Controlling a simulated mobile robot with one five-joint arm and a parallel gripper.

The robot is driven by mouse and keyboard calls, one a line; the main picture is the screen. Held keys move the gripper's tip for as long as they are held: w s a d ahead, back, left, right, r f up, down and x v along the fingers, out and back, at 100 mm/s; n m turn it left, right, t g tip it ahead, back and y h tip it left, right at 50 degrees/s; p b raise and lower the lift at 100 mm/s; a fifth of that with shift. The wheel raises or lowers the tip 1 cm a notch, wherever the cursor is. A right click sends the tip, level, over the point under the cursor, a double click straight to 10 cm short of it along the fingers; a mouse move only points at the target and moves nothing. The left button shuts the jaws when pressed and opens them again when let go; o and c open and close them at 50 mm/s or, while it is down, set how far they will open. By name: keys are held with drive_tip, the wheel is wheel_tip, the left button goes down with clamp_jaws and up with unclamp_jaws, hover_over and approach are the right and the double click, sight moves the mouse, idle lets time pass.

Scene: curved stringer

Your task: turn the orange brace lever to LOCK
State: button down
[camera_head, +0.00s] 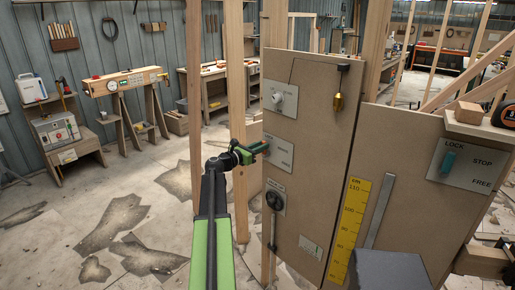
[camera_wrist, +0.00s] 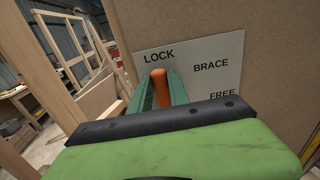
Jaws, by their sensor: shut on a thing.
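The orange brace lever (camera_wrist: 160,84) shows in the wrist view between the two green fingers of my gripper (camera_wrist: 160,95), which is shut on it. The lever's tip is just below the word LOCK on the grey BRACE plate (camera_wrist: 208,62), with FREE at the plate's lower right. The lever's lower part is hidden by my gripper. In the head view my gripper (camera_head: 256,150) reaches the left edge of the brown panel at the middle plate (camera_head: 280,156).
A teal lever (camera_head: 448,162) sits on another LOCK, STOP, FREE plate at the right. A wooden post (camera_head: 236,110) stands close left of my gripper.

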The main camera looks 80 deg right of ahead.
drive_tip(key=shift+w+d+r, duration=0.1)
drive_tip(key=shift+w+d, duration=0.05)
drive_tip(key=c, duration=1.3)
unclamp_jaws()
drive_tip(key=shift+d, duration=0.1)
drive_tip(key=shift+o, duration=0.3)
drive_tip(key=v, duration=1.7)
drive_tip(key=shift+a, duration=0.25)
